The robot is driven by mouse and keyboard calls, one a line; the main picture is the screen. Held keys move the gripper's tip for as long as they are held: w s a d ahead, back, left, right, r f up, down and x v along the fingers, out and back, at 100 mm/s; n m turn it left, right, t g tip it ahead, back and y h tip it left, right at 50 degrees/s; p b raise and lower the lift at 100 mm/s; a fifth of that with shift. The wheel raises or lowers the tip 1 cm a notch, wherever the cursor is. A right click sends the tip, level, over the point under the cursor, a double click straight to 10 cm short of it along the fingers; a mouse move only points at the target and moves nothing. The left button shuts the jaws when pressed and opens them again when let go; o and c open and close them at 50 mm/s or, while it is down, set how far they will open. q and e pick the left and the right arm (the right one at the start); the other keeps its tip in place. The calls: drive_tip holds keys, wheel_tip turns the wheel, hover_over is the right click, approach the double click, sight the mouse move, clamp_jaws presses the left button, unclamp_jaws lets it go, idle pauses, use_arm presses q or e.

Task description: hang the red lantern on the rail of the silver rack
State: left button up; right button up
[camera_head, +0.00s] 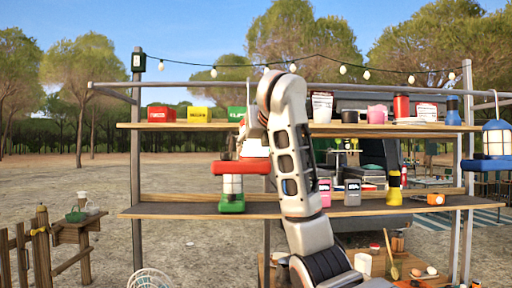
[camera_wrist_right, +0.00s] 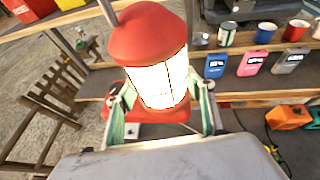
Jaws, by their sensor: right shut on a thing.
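The red lantern (camera_wrist_right: 148,35) has a red cap, a lit white glass and a red base. My right gripper (camera_wrist_right: 162,100) is shut on it, with a finger on each side of the glass. In the head view the lantern's wide red base (camera_head: 238,167) shows left of my arm, above the lower shelf. My arm hides most of its upper part; I cannot tell whether its handle touches the rail. The silver rack's rail (camera_head: 190,87) runs across above the upper shelf. My left gripper is not in view.
A blue lantern (camera_head: 497,145) hangs at the rail's right end. A lamp with a green base (camera_head: 231,204) stands on the lower shelf, just below the red lantern. Coloured boxes (camera_head: 161,114) and cans line the upper shelf. A string of bulbs (camera_head: 343,70) hangs above.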

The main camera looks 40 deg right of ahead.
drive_tip(key=o, duration=1.8)
drive_tip(key=shift+r, duration=0.1)
drive_tip(key=shift+c, duration=0.2)
drive_tip(key=v, duration=0.5)
drive_tip(key=shift+s, duration=0.1)
drive_tip(key=shift+s+a+f, duration=0.1)
drive_tip(key=shift+s+f, duration=0.2)
drive_tip(key=shift+s, duration=0.2)
drive_tip(key=s+a, duration=0.3)
drive_tip(key=s, duration=0.5)
drive_tip(key=shift+a, duration=0.4)
